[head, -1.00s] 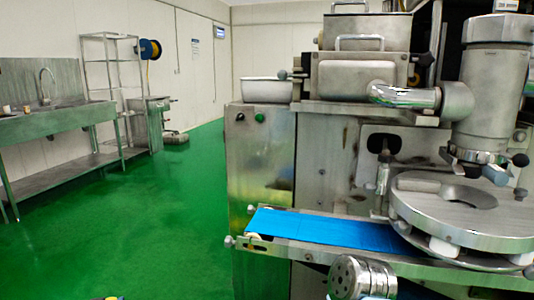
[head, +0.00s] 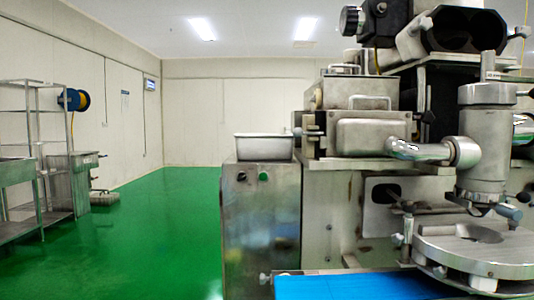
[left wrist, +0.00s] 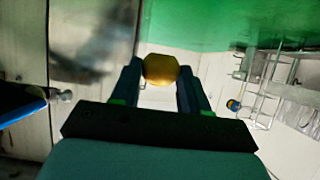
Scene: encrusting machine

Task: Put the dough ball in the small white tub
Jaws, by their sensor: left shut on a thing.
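The dough ball (left wrist: 160,69) is yellow-brown and shows in the left wrist view between the fingertips of my left gripper (left wrist: 160,78). The gripper is shut on it, with a finger on either side. The small white tub (head: 264,147) sits on top of the steel cabinet at the left side of the machine in the head view. Its inside is hidden from this low angle. Neither gripper shows in the head view now.
The encrusting machine (head: 370,200) fills the right side of the head view. Its blue conveyor belt (head: 345,287) and round steel table (head: 480,248) jut out in front. A steel shelf rack (head: 35,150) stands at the left. The green floor (head: 150,240) between is clear.

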